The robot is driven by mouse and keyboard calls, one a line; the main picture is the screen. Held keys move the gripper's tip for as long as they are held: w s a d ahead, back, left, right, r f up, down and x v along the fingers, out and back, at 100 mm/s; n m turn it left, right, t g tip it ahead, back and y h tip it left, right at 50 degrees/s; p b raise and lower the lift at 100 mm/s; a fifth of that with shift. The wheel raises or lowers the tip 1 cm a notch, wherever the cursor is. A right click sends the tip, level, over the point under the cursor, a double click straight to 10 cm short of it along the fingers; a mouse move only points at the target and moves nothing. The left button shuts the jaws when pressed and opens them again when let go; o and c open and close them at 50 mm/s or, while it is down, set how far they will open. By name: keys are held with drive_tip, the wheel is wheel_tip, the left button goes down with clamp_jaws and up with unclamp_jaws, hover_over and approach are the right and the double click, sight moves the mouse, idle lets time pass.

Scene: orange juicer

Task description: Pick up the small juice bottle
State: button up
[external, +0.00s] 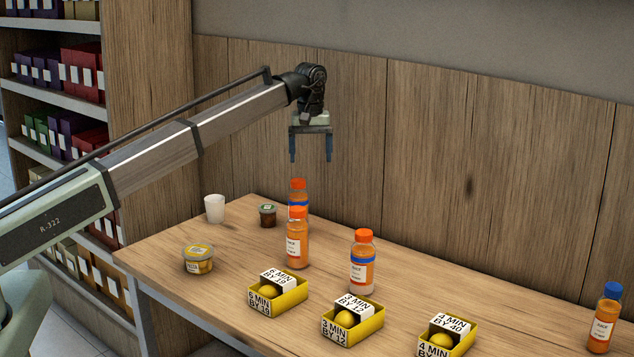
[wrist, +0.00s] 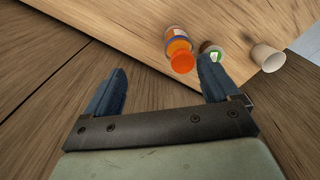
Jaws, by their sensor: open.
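My gripper (external: 311,158) is open and empty, pointing down high above the back of the wooden table. Below it stand two orange-capped juice bottles, a back one (external: 298,187) partly hidden by a front one (external: 297,245). A third orange-capped bottle (external: 362,270) with a blue band stands to their right. A blue-capped bottle (external: 605,320) stands at the far right. I cannot tell which bottle is the small one. In the wrist view, one orange-capped bottle (wrist: 180,55) shows beyond and between my open fingers (wrist: 162,68), nearer the right finger.
A white cup (external: 214,208), a small brown jar (external: 268,216) and a yellow-labelled tub (external: 198,260) stand left of the bottles. Yellow boxes (external: 292,298) with lemons line the front. A wooden wall (external: 440,140) rises behind the table. Clear table lies before the blue-capped bottle.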

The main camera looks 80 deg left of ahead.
drive_tip(key=w+d+m, duration=0.1)
drive_tip(key=w+d, duration=0.3)
drive_tip(key=d, duration=0.4)
drive_tip(key=w+d+m, duration=0.1)
drive_tip(key=w+d, duration=0.4)
drive_tip(key=d, duration=0.3)
drive_tip(key=n, duration=0.3)
hover_over(364, 246)
drive_tip(key=a, duration=0.2)
drive_tip(key=shift+r, duration=0.2)
drive_tip(key=shift+f, duration=0.1)
wheel_tip(364, 246, down, 14)
drive_tip(key=shift+w+r, duration=0.1)
drive_tip(key=shift+r, duration=0.1)
drive_tip(key=shift+c, duration=0.5)
drive_tip(key=c, duration=1.3)
